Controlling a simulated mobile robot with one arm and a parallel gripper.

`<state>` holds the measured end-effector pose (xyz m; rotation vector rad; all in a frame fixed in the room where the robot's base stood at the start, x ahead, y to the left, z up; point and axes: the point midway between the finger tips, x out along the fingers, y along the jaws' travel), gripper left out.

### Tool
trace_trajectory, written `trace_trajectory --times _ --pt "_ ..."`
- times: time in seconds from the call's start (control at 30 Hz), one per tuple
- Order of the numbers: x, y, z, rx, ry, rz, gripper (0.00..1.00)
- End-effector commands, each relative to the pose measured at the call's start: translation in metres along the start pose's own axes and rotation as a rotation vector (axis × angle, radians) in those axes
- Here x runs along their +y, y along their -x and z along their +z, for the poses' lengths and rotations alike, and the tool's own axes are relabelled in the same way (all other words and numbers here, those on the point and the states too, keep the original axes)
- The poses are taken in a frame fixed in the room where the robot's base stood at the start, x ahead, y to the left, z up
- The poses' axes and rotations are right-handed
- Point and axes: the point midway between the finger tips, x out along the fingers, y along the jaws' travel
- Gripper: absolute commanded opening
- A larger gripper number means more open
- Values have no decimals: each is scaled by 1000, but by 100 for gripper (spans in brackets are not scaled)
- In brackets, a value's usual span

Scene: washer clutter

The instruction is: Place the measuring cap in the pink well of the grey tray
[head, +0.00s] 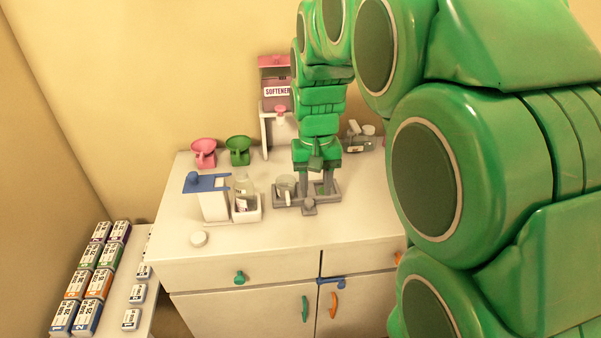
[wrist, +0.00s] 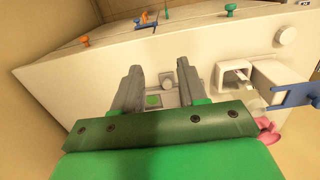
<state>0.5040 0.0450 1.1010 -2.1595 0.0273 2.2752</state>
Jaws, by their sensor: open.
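The grey tray (head: 330,198) stands on the white counter, and it also shows beyond my fingers in the wrist view (wrist: 172,98). A pale cup, which looks like the measuring cap (head: 286,184), stands upright at the tray's left well in the head view. No pink shows in that well; the cup may cover it. A green well (wrist: 153,100) shows between my fingers in the wrist view. My gripper (head: 316,188) is open and empty, pointing down over the tray just right of the cup. In the wrist view my gripper (wrist: 160,75) partly blocks the tray.
Left of the tray stand a clear bottle in a white holder (head: 247,212) and a blue-topped white dispenser (head: 212,203). A round white disc (head: 198,239) lies near the front. Pink (head: 204,152) and green (head: 238,150) scoops and a softener dispenser (head: 275,95) stand behind. The front counter strip is mostly clear.

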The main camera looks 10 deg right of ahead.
Motion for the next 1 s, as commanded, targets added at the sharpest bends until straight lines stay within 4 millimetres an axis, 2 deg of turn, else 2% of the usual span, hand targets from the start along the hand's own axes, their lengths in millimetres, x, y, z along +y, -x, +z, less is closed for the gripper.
trace_trajectory --times 0.03,0.47,0.8,1.0 --pt "4 2 15 -5 -2 0 42" --pt "31 7 132 -46 -1 -3 42" --pt "44 -5 225 -79 6 -5 42" --pt "49 -14 266 -91 9 -3 42"
